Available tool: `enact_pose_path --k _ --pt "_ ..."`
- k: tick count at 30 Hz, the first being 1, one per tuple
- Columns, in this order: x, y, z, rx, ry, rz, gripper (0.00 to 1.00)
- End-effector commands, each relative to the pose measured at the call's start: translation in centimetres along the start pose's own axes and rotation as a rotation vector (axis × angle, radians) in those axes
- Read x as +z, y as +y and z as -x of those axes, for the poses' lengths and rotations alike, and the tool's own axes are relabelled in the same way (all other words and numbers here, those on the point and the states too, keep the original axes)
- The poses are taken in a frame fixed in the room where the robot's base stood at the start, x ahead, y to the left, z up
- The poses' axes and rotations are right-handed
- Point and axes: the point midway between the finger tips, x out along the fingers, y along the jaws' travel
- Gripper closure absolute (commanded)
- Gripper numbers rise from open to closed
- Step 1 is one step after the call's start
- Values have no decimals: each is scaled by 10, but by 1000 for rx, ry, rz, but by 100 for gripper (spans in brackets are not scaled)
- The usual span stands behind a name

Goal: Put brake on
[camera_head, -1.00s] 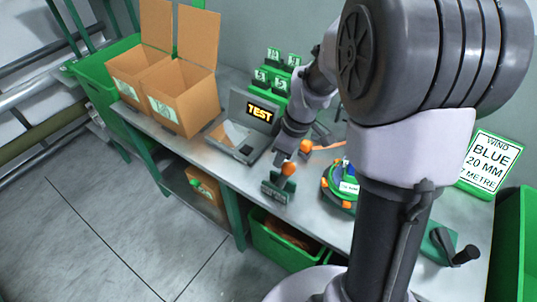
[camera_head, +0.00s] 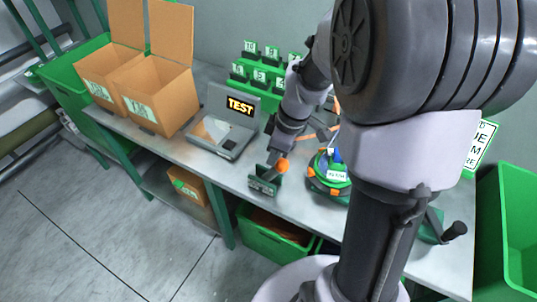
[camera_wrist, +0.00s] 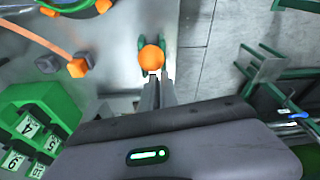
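An orange ball knob (camera_head: 282,167) stands at a small dark green bracket (camera_head: 262,181) on the front edge of the metal bench. I take this to be the brake, though no label says so. My gripper (camera_head: 277,158) points down at the knob. In the wrist view the knob (camera_wrist: 151,57) is just beyond the tips of my gripper (camera_wrist: 158,78), over the bench edge. The grey fingers are close together. I cannot tell whether they touch or hold the knob or its stem. The arm hides part of the bench.
A grey tester (camera_head: 226,125) reading TEST stands left of the bracket, with cardboard boxes (camera_head: 160,95) beyond. A green reel (camera_head: 329,175) with orange parts is at its right. Green numbered blocks (camera_head: 262,78) stand behind. A green bin (camera_head: 280,240) is below the bench.

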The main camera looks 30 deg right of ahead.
Motion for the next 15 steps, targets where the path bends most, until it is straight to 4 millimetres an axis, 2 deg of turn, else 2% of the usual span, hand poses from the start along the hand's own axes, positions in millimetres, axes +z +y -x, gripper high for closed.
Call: enact_pose_path --k 1,8,11,15 --pt "16 -6 -10 -21 -30 -1 100" --pt "13 -6 -8 -20 -30 -1 100" --pt "2 -5 -4 -17 -28 -1 100" --pt "-28 -2 8 -5 -21 -2 100"
